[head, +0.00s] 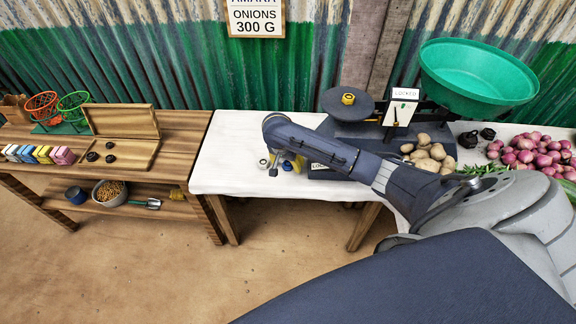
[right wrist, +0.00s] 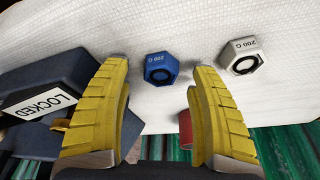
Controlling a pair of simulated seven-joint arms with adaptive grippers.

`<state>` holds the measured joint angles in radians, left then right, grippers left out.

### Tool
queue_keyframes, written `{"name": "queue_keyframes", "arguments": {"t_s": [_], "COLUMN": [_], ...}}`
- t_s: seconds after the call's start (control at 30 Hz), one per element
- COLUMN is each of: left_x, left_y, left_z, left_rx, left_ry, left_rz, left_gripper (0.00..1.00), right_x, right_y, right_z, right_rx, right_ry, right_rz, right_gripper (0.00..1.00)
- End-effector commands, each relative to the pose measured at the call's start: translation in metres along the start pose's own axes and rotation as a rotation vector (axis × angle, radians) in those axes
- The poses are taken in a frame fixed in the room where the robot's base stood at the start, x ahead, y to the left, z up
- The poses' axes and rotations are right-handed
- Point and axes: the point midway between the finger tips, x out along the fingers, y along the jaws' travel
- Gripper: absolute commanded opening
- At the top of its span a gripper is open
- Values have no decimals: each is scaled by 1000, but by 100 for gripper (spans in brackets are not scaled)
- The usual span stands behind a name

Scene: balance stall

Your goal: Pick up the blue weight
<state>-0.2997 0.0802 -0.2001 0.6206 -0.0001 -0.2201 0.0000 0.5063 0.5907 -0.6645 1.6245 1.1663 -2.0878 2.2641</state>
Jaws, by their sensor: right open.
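The blue weight (right wrist: 161,68) is a small hexagonal block marked 200 G on the white tabletop in the right wrist view. My right gripper (right wrist: 158,75) is open, its two yellow fingers on either side of the view with the weight between and just past the tips. No contact shows. In the head view the right gripper (head: 293,164) is small and partly hidden by my arm, low over the white table's front left part. My left gripper is not in view.
A white weight (right wrist: 241,57), also marked 200 G, stands right of the blue one. A dark box labelled LOCKED (right wrist: 38,103) lies left of the left finger. A red thing (right wrist: 185,130) is partly hidden by the right finger. Potatoes (head: 430,155) and onions (head: 530,150) lie farther right.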

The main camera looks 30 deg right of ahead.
Motion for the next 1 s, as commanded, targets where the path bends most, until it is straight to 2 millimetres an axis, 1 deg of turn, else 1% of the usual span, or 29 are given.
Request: {"name": "queue_keyframes", "arguments": {"t_s": [0.03,0.17,0.47,1.0], "left_x": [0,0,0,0], "left_y": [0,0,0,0], "left_z": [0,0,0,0], "left_rx": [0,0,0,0], "left_ry": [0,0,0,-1], "left_rz": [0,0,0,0], "left_gripper": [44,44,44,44], "right_x": [5,12,14,13], "right_y": [0,0,0,0], "right_z": [0,0,0,0], "right_rx": [-1,-1,-2,-1], "right_ry": [0,0,0,0], "right_rz": [2,1,-1,0], "right_gripper": [62,62,62,0]}}
